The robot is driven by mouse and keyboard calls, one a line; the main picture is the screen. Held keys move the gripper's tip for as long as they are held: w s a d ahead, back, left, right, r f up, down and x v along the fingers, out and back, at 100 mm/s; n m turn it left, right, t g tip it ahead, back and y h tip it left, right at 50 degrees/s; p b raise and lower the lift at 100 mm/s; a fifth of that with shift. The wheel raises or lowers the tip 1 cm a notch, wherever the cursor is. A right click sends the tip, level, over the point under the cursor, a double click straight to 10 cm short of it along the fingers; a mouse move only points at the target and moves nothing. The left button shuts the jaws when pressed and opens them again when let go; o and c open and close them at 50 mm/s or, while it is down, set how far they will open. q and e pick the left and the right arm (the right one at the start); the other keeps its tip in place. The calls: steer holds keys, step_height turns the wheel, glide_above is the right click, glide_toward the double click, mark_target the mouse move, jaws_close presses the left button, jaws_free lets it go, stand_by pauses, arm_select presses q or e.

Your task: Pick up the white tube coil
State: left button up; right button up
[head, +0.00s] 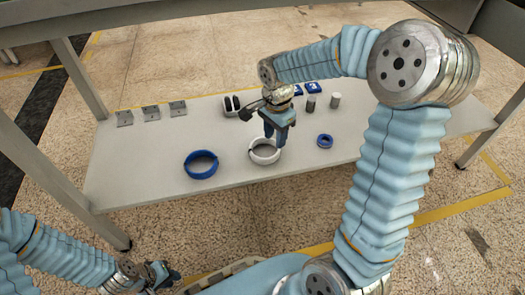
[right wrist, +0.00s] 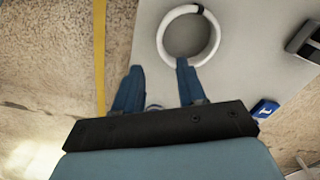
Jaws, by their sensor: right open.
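The white tube coil (head: 263,161) lies flat near the front middle of the grey table, and its ring with a dark band shows in the right wrist view (right wrist: 161,38). My right gripper (head: 275,138) points down over the coil in the head view and hides part of it. In the right wrist view the right gripper (right wrist: 158,67) is open and empty, with one fingertip overlapping the coil's near rim and the other to the left of the ring. Whether it touches is unclear. My left gripper (head: 163,275) is low at the left, away from the table; its jaws are unclear.
A blue coil (head: 188,165) lies left of the white one, and a small blue ring (head: 325,147) lies right. Grey cylinders (head: 335,101), blue boxes (head: 313,87), a dark slotted block (head: 232,104) and grey brackets (head: 150,113) stand further back. Table posts (head: 80,75) frame the sides.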

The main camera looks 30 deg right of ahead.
mark_target(274, 156)
step_height(274, 156, down, 4)
steer(key=shift+f+b, duration=0.25)
steer(key=shift+b, duration=0.15)
step_height(274, 156, down, 5)
steer(key=shift+w+b, duration=0.1)
steer(key=shift+b, duration=0.75)
steer(key=shift+r, duration=0.1)
jaws_close()
